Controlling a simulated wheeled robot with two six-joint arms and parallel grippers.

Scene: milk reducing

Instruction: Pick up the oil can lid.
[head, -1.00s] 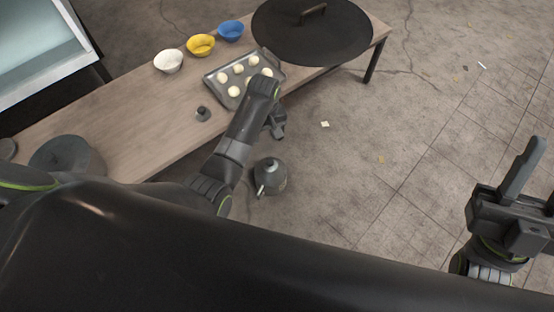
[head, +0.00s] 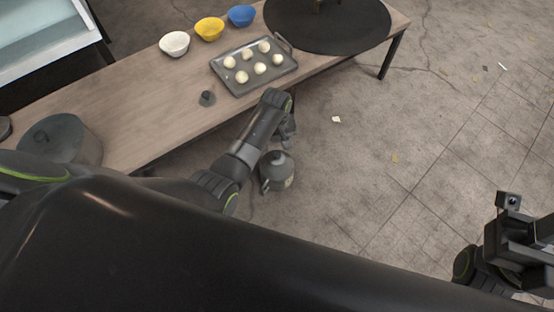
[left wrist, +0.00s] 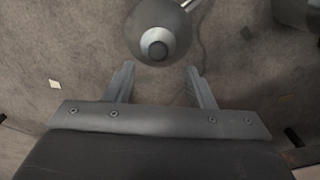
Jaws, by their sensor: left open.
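A dark oil can (head: 279,173) with a rounded body stands on the floor beside the table. In the left wrist view the can (left wrist: 146,28) shows from above, with a round dark cap-like centre (left wrist: 157,49) in a pale ring. I cannot tell if that centre is the lid or an opening. A small dark knobbed piece (head: 207,98), perhaps the lid, sits on the table left of the tray. My left gripper (head: 290,133) is open and empty near the can; its fingers (left wrist: 159,70) point toward it. My right gripper (head: 512,212) is far right, its jaw gap unclear.
The wooden table (head: 130,110) carries a tray (head: 232,89) of several dough balls, white (head: 174,44), yellow (head: 209,29) and blue (head: 241,16) bowls, a large dark round pan (head: 330,30) and a grey pot (head: 62,140). The floor (head: 370,170) right of the can is open.

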